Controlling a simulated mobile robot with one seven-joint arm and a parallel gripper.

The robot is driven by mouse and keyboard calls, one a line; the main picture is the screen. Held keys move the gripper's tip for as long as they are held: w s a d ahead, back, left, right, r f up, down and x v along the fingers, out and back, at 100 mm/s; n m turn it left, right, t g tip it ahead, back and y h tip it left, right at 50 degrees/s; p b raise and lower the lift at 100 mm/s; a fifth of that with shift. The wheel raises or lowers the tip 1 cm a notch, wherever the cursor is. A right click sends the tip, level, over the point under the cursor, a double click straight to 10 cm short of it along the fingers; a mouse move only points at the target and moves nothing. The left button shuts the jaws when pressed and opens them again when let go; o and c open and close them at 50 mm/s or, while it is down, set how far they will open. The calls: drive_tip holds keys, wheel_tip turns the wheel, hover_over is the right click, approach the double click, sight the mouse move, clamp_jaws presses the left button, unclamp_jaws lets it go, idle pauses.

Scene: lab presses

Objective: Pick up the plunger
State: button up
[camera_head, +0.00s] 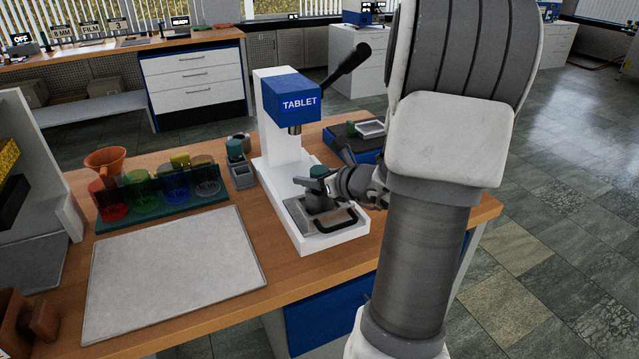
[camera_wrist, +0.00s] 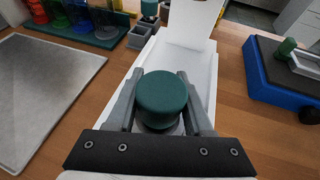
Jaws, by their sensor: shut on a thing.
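The plunger (camera_wrist: 163,94) has a round dark green knob and a grey lower part. In the head view its green top (camera_head: 318,171) shows above the metal plate (camera_head: 298,218) on the white base of the tablet press (camera_head: 289,98). My gripper (camera_head: 322,188) is shut on the plunger, with one finger on each side below the knob. The plunger looks upright. Its lower end is hidden by my fingers, so I cannot tell if it touches the plate or die below.
A grey holder (camera_head: 242,176) with another green-topped piece stands left of the press. A rack of coloured cups (camera_head: 160,206) and a grey mat (camera_head: 170,272) lie further left. A blue device (camera_head: 352,146) sits behind my gripper, to the right. The press lever (camera_head: 347,66) sticks up right.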

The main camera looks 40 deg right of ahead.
clamp_jaws()
drive_tip(key=shift+r, duration=0.1)
